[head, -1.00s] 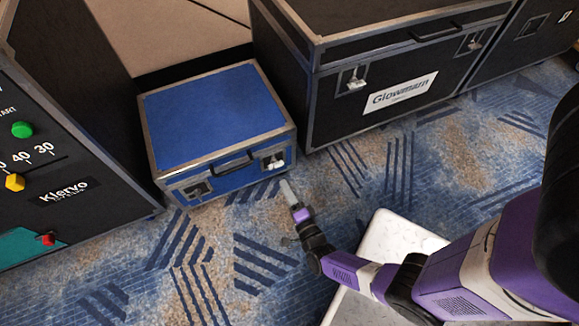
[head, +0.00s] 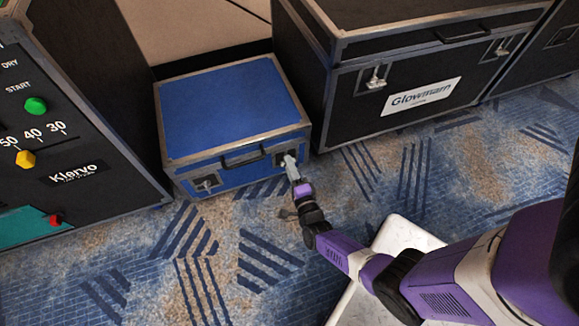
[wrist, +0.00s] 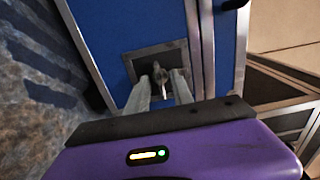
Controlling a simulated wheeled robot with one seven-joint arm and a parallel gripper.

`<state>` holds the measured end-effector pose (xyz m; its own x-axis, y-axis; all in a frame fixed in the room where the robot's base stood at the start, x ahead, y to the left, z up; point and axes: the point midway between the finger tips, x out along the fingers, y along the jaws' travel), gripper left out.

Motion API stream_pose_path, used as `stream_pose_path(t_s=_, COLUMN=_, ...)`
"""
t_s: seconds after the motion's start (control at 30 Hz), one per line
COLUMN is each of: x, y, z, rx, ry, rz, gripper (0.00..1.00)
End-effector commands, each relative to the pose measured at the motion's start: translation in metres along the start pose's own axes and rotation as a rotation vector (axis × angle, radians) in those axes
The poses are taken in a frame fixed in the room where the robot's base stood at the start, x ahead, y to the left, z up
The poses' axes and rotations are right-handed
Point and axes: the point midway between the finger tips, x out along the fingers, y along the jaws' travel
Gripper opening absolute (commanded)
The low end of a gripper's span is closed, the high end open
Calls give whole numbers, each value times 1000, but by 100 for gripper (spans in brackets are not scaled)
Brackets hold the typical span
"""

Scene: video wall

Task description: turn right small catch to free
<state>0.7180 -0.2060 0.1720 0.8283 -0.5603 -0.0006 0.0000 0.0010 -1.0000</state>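The small blue case (head: 232,108) with metal edges stands on the carpet, lid closed. Its right small catch (wrist: 160,75) sits in a recessed metal plate on the front face in the wrist view; in the head view my gripper mostly covers it. The left catch (head: 207,183) is on the same face. My gripper (head: 290,162) is at the right catch. In the wrist view its two fingers (wrist: 163,85) are apart, one on each side of the catch's lever. I cannot tell whether they touch it.
A carry handle (head: 244,156) lies between the two catches. A larger black case (head: 410,75) stands close on the right, and a black panel with knobs (head: 75,140) on the left. Carpet (head: 230,260) in front is open.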

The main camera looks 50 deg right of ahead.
Motion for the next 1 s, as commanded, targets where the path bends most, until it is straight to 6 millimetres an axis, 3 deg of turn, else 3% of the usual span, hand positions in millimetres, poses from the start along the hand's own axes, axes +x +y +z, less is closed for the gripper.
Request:
stream_pose_path(t_s=0.13, x=0, y=0, z=0, rx=0, ry=0, rz=0, gripper=28)
stream_pose_path(t_s=0.3, x=0, y=0, z=0, rx=-1, ry=0, rz=0, gripper=0)
stream_pose_path(t_s=0.67, x=-1, y=0, z=0, rx=-33, ry=-1, rz=0, gripper=0)
stream_pose_path(t_s=1.0, x=-1, y=0, z=0, rx=-245, ry=-2, rz=0, gripper=0)
